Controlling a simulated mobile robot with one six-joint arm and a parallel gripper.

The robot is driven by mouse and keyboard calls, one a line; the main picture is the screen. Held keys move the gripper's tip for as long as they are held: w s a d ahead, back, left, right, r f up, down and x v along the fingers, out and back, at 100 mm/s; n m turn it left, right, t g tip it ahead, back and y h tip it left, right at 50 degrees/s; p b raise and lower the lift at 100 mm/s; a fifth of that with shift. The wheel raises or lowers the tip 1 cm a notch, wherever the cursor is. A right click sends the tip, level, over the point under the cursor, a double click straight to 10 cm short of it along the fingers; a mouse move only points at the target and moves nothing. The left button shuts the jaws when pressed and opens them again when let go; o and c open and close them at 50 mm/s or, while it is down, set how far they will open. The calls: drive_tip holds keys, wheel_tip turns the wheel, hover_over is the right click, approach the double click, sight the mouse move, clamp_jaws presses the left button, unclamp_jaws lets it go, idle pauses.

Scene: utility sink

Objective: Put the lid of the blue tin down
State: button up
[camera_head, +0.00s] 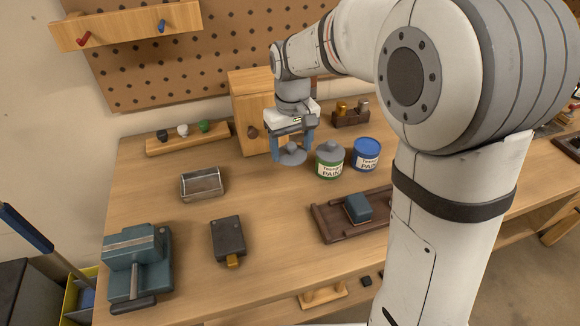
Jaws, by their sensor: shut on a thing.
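The blue tin (366,155) stands upright on the workbench with a pale paint label. No grey lid is on it, and its top looks dark blue. My gripper (291,148) points down to the left of the tins, with its fingers shut on a round grey lid (291,157). The lid looks level; I cannot tell whether it touches the bench. A green tin (329,163) with a grey lid on top stands between the held lid and the blue tin.
A wooden cabinet (250,112) stands close behind my gripper. A metal tray (202,184) is at the left, a dark box (228,238) in front, and a wooden tray (330,225) with a blue block at front right. Bare bench lies in front of the lid.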

hover_over(291, 181)
drive_tip(key=f, duration=0.4)
drive_tip(key=shift+w+f, duration=0.15)
drive_tip(key=shift+w, duration=0.05)
drive_tip(key=shift+s+f, duration=0.15)
drive_tip(key=shift+f, duration=1.85)
drive_tip(key=shift+f+b, duration=0.1)
drive_tip(key=shift+b, duration=0.2)
drive_tip(key=o, duration=1)
